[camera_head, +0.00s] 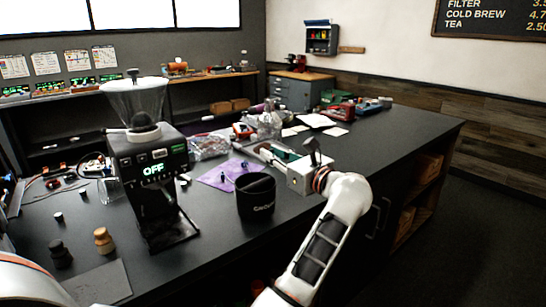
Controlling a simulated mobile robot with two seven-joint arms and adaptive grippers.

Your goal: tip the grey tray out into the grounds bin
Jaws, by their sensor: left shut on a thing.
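The grounds bin (256,196) is a black round tub with pale lettering, upright on the dark counter right of the grinder.
A black grinder (150,165) with a clear hopper stands left of the bin. A purple cloth (228,174) with small parts lies behind the bin. Two small jars and a grey mat (98,284) are at the front left. The counter's right part (400,140) is clear.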

